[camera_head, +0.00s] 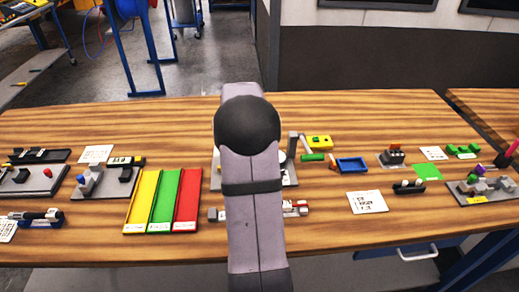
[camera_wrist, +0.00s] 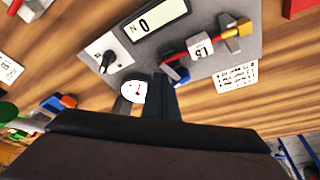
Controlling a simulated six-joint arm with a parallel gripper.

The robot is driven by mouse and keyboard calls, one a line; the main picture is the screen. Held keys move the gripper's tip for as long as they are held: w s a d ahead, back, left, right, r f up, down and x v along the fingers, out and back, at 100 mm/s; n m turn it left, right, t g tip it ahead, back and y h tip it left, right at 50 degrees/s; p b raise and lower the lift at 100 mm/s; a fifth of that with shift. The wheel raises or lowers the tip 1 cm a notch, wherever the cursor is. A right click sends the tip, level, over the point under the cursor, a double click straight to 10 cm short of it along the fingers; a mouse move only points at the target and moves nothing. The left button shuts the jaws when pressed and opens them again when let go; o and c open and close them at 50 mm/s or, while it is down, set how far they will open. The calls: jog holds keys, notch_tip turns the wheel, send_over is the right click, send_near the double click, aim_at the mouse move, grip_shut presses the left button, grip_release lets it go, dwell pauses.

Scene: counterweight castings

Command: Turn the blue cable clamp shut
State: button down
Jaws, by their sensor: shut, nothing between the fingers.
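In the wrist view, a grey plate (camera_wrist: 208,62) carries a small blue part (camera_wrist: 180,76) beside a red piece. This may be the blue cable clamp, but it is small and partly hidden by my gripper, so I cannot tell its position. My gripper (camera_wrist: 162,82) is shut and empty, its dark fingertips close to the left of the blue part in the picture. I cannot tell whether they touch. In the head view my arm covers the middle of the table and hides the gripper and most of this plate.
The plate also holds a black knob (camera_wrist: 106,60), a display reading 0 N (camera_wrist: 157,18) and a red-and-yellow piece (camera_wrist: 236,30). A white round dial (camera_wrist: 133,91) lies beside the fingers. In the head view, yellow, green and red trays (camera_head: 163,201) stand left, a blue tray (camera_head: 352,165) right.

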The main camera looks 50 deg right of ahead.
jog(key=b+v, duration=0.1)
jog(key=v, duration=0.6)
jog(key=c, duration=1.8)
grip_release()
jog(key=shift+s+d+r, duration=0.1)
jog(key=shift+s+r, duration=0.1)
jog(key=o, duration=0.4)
jog(key=shift+s+d+r+m+p, duration=0.2)
jog(key=shift+s+d+r+p, duration=0.1)
jog(key=shift+s+d, duration=0.3)
jog(key=shift+s+d+r+m+p, duration=0.2)
jog(key=shift+s+d+r, duration=0.15)
jog(key=shift+s+d, duration=0.25)
jog(key=w+n+t, duration=0.1)
jog(key=n, duration=0.1)
jog(key=w+a+f+n+t+y+p, duration=0.1)
jog(key=n, duration=0.2)
jog(key=w+a+f+n+t, duration=0.1)
jog(key=n, duration=0.2)
jog(key=shift+f+y, duration=0.25)
jog(key=shift+y, duration=0.15)
jog(key=shift+w+d+r+n, duration=0.1)
jog(key=shift+n, duration=0.5)
jog(key=shift+w+d+n, duration=0.1)
jog(key=shift+n, duration=1.1)
jog(key=shift+p+x, duration=1.1)
jog(key=shift+x, duration=2.55)
jog(key=shift+w, duration=0.15)
jog(key=shift+r, duration=0.1)
jog(key=c, duration=1.1)
